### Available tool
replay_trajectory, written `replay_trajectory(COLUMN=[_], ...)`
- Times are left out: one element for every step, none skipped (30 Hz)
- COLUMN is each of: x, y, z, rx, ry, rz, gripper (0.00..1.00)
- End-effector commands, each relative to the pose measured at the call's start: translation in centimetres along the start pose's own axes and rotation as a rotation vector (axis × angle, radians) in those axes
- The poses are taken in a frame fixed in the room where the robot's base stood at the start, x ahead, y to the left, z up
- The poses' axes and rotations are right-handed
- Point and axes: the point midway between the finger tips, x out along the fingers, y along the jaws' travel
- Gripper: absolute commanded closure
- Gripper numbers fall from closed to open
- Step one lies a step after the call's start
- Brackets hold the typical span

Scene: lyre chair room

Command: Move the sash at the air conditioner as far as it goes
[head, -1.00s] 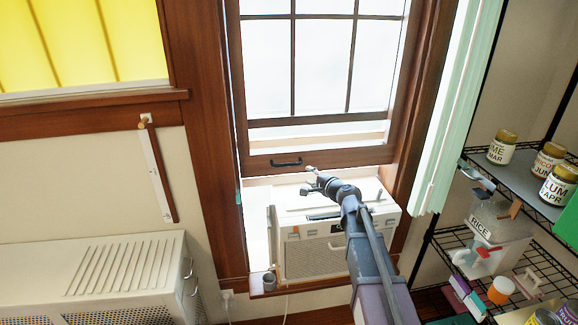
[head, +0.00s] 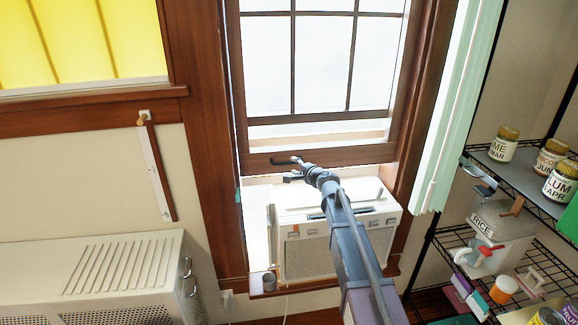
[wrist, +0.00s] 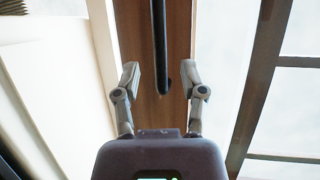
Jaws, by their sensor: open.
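The window sash (head: 340,156) has a brown wooden bottom rail and stands raised a little above the white air conditioner (head: 305,255). A dark bar handle (head: 287,161) is fixed on the rail. My gripper (head: 290,171) is at the handle's right end, in front of the rail, and hides part of it. In the wrist view my gripper (wrist: 161,78) is open, with the black handle (wrist: 160,40) running up the picture between the line of its two fingers. The wooden rail (wrist: 178,60) lies behind. I cannot tell whether the fingers touch the handle.
A green curtain (head: 458,110) hangs right of the window. A wire shelf (head: 510,175) with jars stands at the right. A grey cup (head: 269,281) is on the sill left of the air conditioner. A cream cabinet (head: 120,265) stands at lower left.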

Motion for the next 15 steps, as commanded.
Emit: replay_trajectory(x=[1.1, 1.5, 2.0, 2.4, 2.7, 3.0, 3.3, 3.5, 3.8, 3.9, 4.1, 4.2, 4.3, 4.3, 4.3], y=[0.1, 0.1, 0.1, 0.1, 0.1, 0.1, 0.1, 0.1, 0.0, 0.0, 0.0, 0.0, 0.0, 0.0, 0.0], z=[-0.1, -0.1, -0.1, -0.1, -0.1, -0.1, -0.1, -0.1, -0.1, -0.1, 0.0, 0.0, 0.0, 0.0, 0.0], rx=[0.000, 0.000, 0.000, 0.000, 0.000, 0.001, 0.001, 0.001, 0.001, 0.001, 0.001, 0.001, 0.001, 0.001, 0.001], ry=[-0.001, -0.001, -0.001, -0.001, -0.001, -0.001, -0.001, -0.001, -0.001, 0.000, 0.000, 0.000, 0.000, 0.000, 0.000], rz=[0.000, 0.000, 0.000, 0.001, 0.001, 0.000, 0.000, 0.000, 0.000, 0.000, 0.000, 0.000, 0.000, 0.000, 0.000], gripper=[0.46, 0.46, 0.46, 0.46, 0.46, 0.46, 0.46, 0.46, 0.46, 0.46, 0.46, 0.46, 0.46, 0.46, 0.46])
